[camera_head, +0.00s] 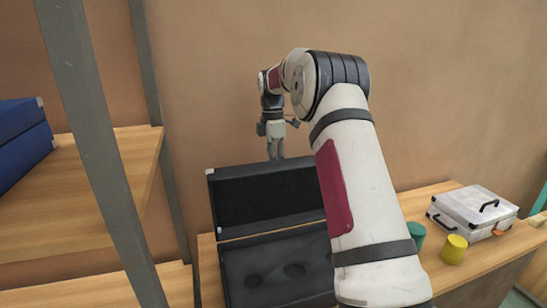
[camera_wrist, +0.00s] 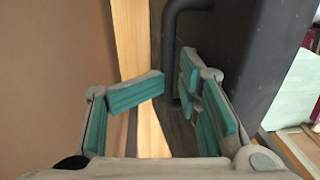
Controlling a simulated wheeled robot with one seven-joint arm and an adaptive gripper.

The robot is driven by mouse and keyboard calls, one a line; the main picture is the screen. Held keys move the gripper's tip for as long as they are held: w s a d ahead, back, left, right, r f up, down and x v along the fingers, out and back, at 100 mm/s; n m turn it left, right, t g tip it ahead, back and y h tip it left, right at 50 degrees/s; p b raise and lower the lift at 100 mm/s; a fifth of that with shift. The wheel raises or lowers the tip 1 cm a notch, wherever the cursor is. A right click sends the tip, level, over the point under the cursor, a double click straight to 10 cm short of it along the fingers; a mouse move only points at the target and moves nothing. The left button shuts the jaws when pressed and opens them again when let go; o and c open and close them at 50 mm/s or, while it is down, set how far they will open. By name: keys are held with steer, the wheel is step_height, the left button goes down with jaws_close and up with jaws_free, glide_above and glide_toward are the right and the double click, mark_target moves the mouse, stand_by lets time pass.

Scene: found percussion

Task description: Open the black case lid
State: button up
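The black case (camera_head: 280,265) lies on the wooden table with its lid (camera_head: 265,195) raised, standing steeply at the back. Its dark inside shows, with round hollows in the base. My gripper (camera_head: 276,152) points down at the lid's top edge; whether it touches the lid cannot be told. In the wrist view my gripper (camera_wrist: 178,98) has its teal-padded fingers apart. The lid's dark outer face (camera_wrist: 248,50) and a curved black handle (camera_wrist: 173,45) show beyond the fingers. The handle passes close to the right-hand fingers, and nothing is clamped. My arm hides the case's right side.
A silver case (camera_head: 470,212), a green cup (camera_head: 416,235) and a yellow cup (camera_head: 454,249) stand on the table at right. The wall is close behind.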

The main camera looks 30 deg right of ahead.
steer(key=shift+r, duration=0.35)
steer(key=shift+r, duration=0.1)
step_height(320, 180, up, 12)
steer(key=w, duration=0.1)
steer(key=shift+d, duration=0.15)
stand_by(0.7)
